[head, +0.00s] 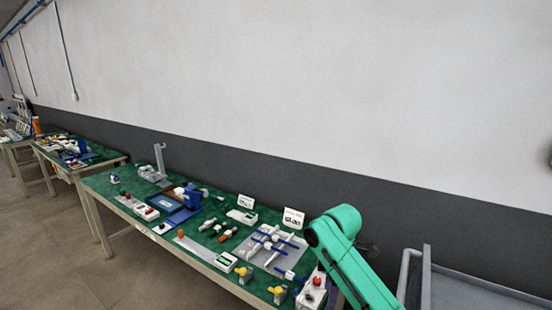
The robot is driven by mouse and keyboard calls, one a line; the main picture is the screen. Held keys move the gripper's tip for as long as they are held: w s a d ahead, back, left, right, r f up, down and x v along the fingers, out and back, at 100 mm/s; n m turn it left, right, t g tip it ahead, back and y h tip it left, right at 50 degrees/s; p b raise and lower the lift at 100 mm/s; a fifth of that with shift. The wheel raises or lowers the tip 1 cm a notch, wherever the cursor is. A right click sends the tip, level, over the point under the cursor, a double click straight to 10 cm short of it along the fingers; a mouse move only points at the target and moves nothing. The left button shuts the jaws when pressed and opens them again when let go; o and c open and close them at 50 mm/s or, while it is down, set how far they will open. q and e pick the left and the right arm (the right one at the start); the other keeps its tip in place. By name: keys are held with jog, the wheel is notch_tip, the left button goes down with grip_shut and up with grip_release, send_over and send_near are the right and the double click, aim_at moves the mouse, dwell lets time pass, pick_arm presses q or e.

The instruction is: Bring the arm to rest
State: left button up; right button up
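A teal-green arm link (350,255), which looks like part of my own arm, is at the lower right. It is bent, with its rounded joint near the front right end of the nearest table, and it runs out of the bottom edge. No gripper shows at its end, and neither of my grippers is in view. I cannot tell what either one holds.
A long table (138,213) with a green top carries several small devices, blue fixtures (184,208) and white sign cards (293,217). More tables (62,168) stand behind at left. A grey cart (470,293) is at lower right. A wall runs behind; open floor lies left.

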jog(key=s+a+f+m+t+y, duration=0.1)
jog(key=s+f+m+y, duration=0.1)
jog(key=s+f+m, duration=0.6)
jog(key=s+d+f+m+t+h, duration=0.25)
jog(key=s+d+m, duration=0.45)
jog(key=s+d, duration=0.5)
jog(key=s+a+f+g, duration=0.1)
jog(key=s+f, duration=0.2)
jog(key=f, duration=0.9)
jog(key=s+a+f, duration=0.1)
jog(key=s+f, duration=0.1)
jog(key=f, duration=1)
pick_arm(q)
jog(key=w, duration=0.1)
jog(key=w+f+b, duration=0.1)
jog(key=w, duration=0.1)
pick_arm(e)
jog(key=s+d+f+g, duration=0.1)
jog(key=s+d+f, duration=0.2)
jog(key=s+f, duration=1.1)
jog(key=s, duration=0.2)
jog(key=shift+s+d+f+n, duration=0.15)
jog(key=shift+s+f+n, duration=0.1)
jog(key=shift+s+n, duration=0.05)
